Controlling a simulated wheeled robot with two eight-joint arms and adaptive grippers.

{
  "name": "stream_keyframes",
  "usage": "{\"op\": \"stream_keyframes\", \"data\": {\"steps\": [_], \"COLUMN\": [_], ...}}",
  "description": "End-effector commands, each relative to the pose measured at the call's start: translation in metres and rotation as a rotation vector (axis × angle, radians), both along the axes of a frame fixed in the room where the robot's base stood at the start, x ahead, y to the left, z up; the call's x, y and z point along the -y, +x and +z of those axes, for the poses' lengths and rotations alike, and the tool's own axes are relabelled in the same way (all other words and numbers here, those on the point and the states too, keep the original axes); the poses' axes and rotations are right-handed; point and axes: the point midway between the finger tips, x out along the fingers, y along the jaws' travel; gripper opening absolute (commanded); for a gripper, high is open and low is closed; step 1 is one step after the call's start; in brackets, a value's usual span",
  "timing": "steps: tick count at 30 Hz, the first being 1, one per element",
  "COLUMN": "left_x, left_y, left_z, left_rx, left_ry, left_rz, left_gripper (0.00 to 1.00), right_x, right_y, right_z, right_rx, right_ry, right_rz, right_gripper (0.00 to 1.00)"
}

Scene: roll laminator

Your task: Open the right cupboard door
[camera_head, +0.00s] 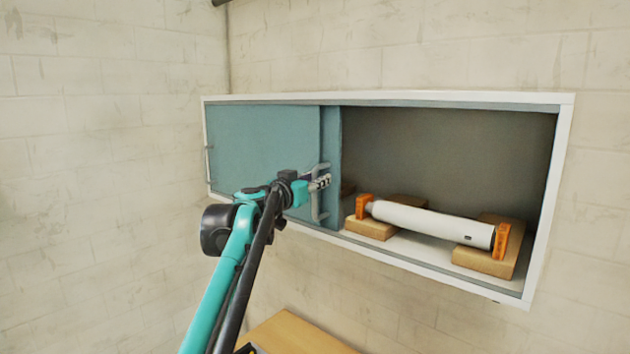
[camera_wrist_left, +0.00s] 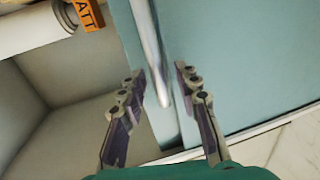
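The wall cupboard (camera_head: 400,98) has two blue-green sliding doors. The right cupboard door (camera_head: 331,150) is slid to the left and overlaps the left door (camera_head: 262,145), so the right half stands open. The right door's upright handle (camera_head: 317,212) shows around my left gripper (camera_head: 322,180). In the left wrist view, the metal handle (camera_wrist_left: 152,45) lies between the two fingers of my left gripper (camera_wrist_left: 160,78). The fingers are spread, with a gap to the handle on both sides. My right gripper is in neither view.
Inside the open half, a white roller (camera_head: 432,222) with orange ends rests on wooden blocks (camera_head: 485,262). The left door has its own handle (camera_head: 209,162) at the far left. A wooden surface (camera_head: 295,335) is below the cupboard.

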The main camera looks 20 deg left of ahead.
Motion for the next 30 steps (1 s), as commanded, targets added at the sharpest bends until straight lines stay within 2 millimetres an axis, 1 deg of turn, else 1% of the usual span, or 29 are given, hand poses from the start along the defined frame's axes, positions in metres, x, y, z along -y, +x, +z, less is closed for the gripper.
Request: {"op": "stream_keyframes", "data": {"steps": [2, 5, 8, 15, 18, 21, 24, 30], "left_x": [-0.001, -0.002, -0.006, -0.014, -0.016, -0.018, -0.018, -0.018], "left_y": [-0.002, -0.012, -0.03, -0.082, -0.099, -0.111, -0.116, -0.118], "left_z": [0.0, 0.001, 0.0, 0.0, 0.0, 0.0, -0.001, 0.0], "left_rx": [0.0, 0.0, 0.0, 0.0, 0.0, 0.0, 0.0, 0.0], "left_ry": [0.0, 0.0, 0.0, 0.0, 0.0, 0.0, 0.0, 0.0], "left_rz": [0.0, 0.001, 0.003, 0.004, 0.002, 0.002, 0.0, 0.0], "left_gripper": [0.32, 0.32, 0.32, 0.32, 0.32, 0.32, 0.32, 0.32], "right_x": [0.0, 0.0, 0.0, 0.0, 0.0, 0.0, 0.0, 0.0], "right_y": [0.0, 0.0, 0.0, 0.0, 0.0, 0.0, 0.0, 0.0], "right_z": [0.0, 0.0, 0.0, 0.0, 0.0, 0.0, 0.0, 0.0], "right_rx": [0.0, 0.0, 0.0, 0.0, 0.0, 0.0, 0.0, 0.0], "right_ry": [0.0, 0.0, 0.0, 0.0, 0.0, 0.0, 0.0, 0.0], "right_rz": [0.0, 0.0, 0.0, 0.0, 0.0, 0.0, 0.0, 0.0], "right_gripper": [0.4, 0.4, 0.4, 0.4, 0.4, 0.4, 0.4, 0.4]}}
